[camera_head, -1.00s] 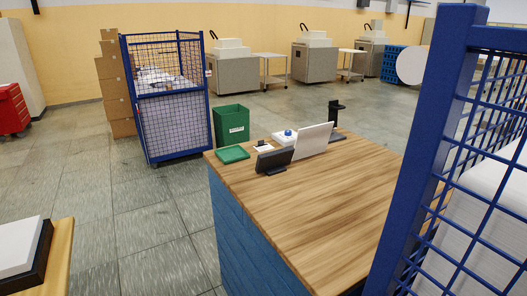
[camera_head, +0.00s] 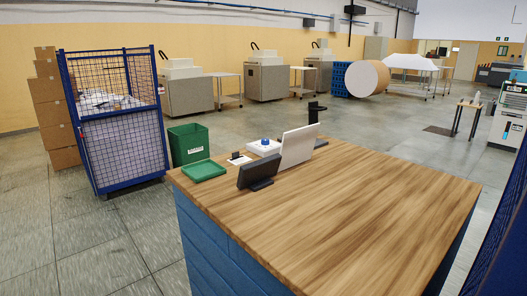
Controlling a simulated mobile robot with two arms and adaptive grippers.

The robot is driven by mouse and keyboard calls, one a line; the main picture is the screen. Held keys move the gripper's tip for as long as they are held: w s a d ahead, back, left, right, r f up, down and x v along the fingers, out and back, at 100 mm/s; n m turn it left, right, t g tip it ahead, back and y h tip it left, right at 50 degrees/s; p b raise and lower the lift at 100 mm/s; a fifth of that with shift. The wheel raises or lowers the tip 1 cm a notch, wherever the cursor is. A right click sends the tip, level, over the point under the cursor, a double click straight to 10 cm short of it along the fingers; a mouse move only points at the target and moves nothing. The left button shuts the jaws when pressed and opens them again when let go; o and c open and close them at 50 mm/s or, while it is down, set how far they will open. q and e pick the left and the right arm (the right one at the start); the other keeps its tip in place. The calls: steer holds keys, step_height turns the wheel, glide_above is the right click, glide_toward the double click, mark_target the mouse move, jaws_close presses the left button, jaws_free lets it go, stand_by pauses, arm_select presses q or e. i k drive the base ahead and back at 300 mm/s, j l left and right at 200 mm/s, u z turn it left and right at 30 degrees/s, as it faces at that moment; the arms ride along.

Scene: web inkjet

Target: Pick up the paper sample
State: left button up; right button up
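I cannot clearly make out a paper sample. A wooden-topped counter (camera_head: 360,225) with blue sides stands in front of me. On its far left part are a green flat lid or tray (camera_head: 203,171), a dark tablet-like stand (camera_head: 258,172), a light upright panel (camera_head: 298,146), a white box with a blue knob (camera_head: 264,146) and a small white card (camera_head: 239,159). Neither of my grippers is in view.
A blue mesh cage cart (camera_head: 122,150) and a green bin (camera_head: 188,144) stand left of the counter, with stacked cartons (camera_head: 55,115) behind. A dark blue edge (camera_head: 505,235) is close at right. The floor beyond the counter is largely open.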

mark_target(236, 160)
steer(key=i+j+z, duration=0.3)
steer(key=j, duration=0.2)
steer(key=i+j+z, duration=0.3)
steer(key=j, duration=0.2)
steer(key=j+z, duration=0.3)
steer(key=j, duration=0.3)
steer(key=i+j+z, duration=0.1)
steer(key=j+z, duration=0.2)
steer(key=j, duration=0.3)
steer(key=j+z, duration=0.25)
steer(key=j, duration=0.4)
steer(key=j+z, duration=0.2)
steer(key=j, duration=0.2)
steer(key=j+z, duration=0.2)
steer(key=j, duration=0.25)
steer(key=j+z, duration=0.2)
steer(key=j, duration=0.25)
steer(key=j+z, duration=0.25)
steer(key=j, duration=0.15)
steer(key=k+j+z, duration=0.2)
steer(key=j, duration=0.2)
steer(key=k+j+z, duration=0.2)
steer(key=j, duration=0.2)
steer(key=j+z, duration=0.2)
steer(key=j, duration=0.15)
